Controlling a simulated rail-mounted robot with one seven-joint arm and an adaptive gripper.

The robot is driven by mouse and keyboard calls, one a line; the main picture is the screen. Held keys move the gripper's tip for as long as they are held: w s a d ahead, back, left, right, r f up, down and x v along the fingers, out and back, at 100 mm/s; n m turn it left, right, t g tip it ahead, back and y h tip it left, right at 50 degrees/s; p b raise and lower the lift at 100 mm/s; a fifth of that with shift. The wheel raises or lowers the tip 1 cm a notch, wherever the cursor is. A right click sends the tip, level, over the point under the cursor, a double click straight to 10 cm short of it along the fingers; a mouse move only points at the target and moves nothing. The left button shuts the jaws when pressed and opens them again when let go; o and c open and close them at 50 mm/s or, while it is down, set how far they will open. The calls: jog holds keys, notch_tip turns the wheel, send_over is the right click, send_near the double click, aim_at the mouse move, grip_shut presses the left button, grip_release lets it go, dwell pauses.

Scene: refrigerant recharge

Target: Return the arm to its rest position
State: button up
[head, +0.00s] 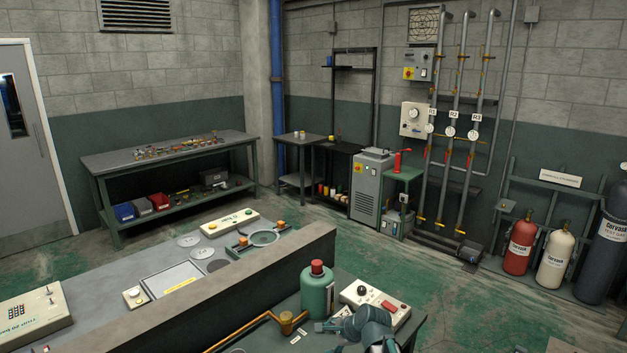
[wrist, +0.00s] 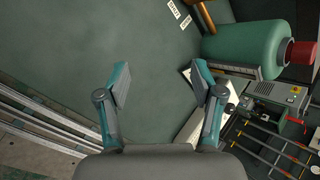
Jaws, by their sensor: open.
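My gripper (wrist: 160,82) is open in the wrist view, with its two fingers wide apart and nothing between them. Below the fingers is the bare dark green top of a bench (wrist: 155,45). In the head view part of my gripper (head: 342,325) shows at the bottom edge, over the near bench. It is just in front of a green cylinder (head: 317,292) with a red cap, which stands upright. The cylinder also shows at the upper right of the wrist view (wrist: 243,43), apart from the fingers.
A white control box (head: 375,302) with a red switch stands close to my gripper. A copper pipe (head: 245,328) runs along the bench to the left. A raised ledge (head: 235,285) separates this bench from the grey console. Cylinders (head: 520,245) stand by the right wall. Open floor (head: 430,265) lies beyond.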

jog(key=s+d+f+n+g+h, duration=0.1)
jog(key=s+d+f+n, duration=0.1)
jog(key=s+f, duration=0.1)
jog(key=s+d+f+n+g, duration=0.1)
jog(key=s+d+f+n, duration=0.1)
jog(key=s+f+n, duration=0.1)
jog(key=s+d+f+n+h, duration=0.1)
jog(key=s+f+n, duration=0.1)
jog(key=s+f, duration=0.1)
jog(key=shift+s+d+f+n+g+h, duration=0.3)
jog(key=shift+s+d+f+n+g, duration=0.1)
jog(key=shift+s, duration=0.2)
jog(key=s+d+f+n+g+h, duration=0.1)
jog(key=s+d+f+n+g, duration=0.1)
jog(key=s+d+f+n, duration=0.3)
jog(key=s+d+f+n+g+h, duration=0.1)
jog(key=s+f+n+h, duration=0.15)
jog(key=s, duration=0.35)
jog(key=s+f+g+b, duration=0.6)
jog(key=s+f+b, duration=0.4)
jog(key=s+f, duration=1.6)
jog(key=shift+s+f+g+y, duration=0.35)
jog(key=shift+s+f+g, duration=0.05)
jog(key=shift+s, duration=0.85)
jog(key=shift+n, duration=0.25)
